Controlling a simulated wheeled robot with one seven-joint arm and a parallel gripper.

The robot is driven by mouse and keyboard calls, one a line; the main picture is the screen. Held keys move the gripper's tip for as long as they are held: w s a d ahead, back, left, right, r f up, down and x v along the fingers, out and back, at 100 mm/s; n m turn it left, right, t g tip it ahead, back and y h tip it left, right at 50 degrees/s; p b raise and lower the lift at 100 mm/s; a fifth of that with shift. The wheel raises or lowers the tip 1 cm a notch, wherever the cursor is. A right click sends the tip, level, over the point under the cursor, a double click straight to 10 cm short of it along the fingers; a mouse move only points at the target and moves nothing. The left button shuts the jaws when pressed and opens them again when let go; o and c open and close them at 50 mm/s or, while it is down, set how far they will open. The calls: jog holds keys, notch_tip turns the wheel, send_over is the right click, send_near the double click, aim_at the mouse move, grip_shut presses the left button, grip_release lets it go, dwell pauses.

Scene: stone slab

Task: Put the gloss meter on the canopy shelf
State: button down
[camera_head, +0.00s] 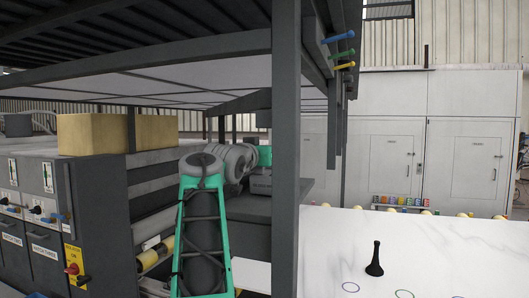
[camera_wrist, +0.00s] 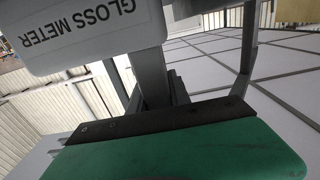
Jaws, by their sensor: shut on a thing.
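The gloss meter (camera_wrist: 82,27) is a pale, rounded case with "GLOSS METER" in dark letters, close at the top left of the wrist view. My gripper (camera_head: 263,160) is shut on it. A green part of my gripper fills the bottom of the wrist view. In the head view my gripper is beneath the canopy (camera_head: 150,45), partly behind a dark post, and the gloss meter cannot be clearly made out. A dark flat ledge (camera_head: 245,208) lies below my gripper; I cannot tell whether it is the canopy shelf or touches anything held.
A dark upright post (camera_head: 286,150) stands close to the right of my gripper. A tan box (camera_head: 118,133) sits on the control cabinet (camera_head: 30,215) at left. A pale stone slab (camera_head: 430,250) with a black cone-shaped thing (camera_head: 374,262) is at right. Coloured handles (camera_head: 342,54) stick out under the canopy.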

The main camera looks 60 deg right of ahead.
jog(key=c, duration=1.2)
grip_release()
jog(key=shift+f, duration=0.1)
jog(key=shift+a, duration=0.3)
jog(key=s+a+b, duration=0.2)
jog(key=a+b, duration=0.2)
jog(key=a, duration=0.7)
jog(key=shift+a, duration=0.25)
